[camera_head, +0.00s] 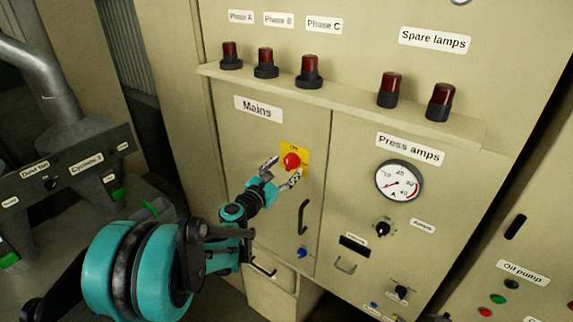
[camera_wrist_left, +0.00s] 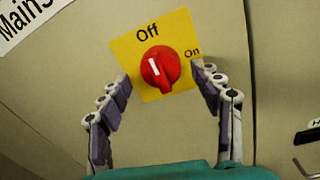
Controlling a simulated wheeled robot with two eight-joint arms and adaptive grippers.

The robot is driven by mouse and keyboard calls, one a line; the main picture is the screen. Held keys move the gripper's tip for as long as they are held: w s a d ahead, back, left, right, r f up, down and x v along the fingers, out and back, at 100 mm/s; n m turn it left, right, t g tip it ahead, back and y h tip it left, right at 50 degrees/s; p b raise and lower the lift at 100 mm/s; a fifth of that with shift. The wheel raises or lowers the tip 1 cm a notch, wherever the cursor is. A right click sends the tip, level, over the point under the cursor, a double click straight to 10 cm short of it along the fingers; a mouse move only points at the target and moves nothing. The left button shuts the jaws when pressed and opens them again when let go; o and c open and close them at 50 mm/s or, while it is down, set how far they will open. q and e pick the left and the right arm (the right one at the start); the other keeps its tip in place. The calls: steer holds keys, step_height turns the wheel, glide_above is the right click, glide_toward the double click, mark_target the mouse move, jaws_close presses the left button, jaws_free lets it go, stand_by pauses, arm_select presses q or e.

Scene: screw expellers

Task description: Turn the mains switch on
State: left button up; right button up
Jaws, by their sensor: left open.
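The mains switch (camera_head: 291,161) is a red rotary knob on a yellow plate, on the cabinet door under the "Mains" label (camera_head: 258,108). In the left wrist view the red knob (camera_wrist_left: 160,68) sits on its yellow plate (camera_wrist_left: 129,48), marked "Off" at the top and "On" at the right. The white mark on the knob points up, towards "Off". My left gripper (camera_head: 281,172) is open in front of the switch. Its two fingers (camera_wrist_left: 164,78) stand either side of the knob, with gaps to it. My right gripper does not show.
A black door handle (camera_head: 303,217) is below right of the switch. A ledge (camera_head: 349,100) with several dark red lamps runs above the door. The press amps gauge (camera_head: 399,181) is to the right. A grey control box (camera_head: 68,170) stands at the left.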

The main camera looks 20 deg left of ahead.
arm_select(q)
steer(key=shift+w+d, duration=0.1)
steer(key=shift+w, duration=0.3)
steer(key=shift+w+d, duration=0.1)
steer(key=shift+c, duration=0.3)
jaws_close()
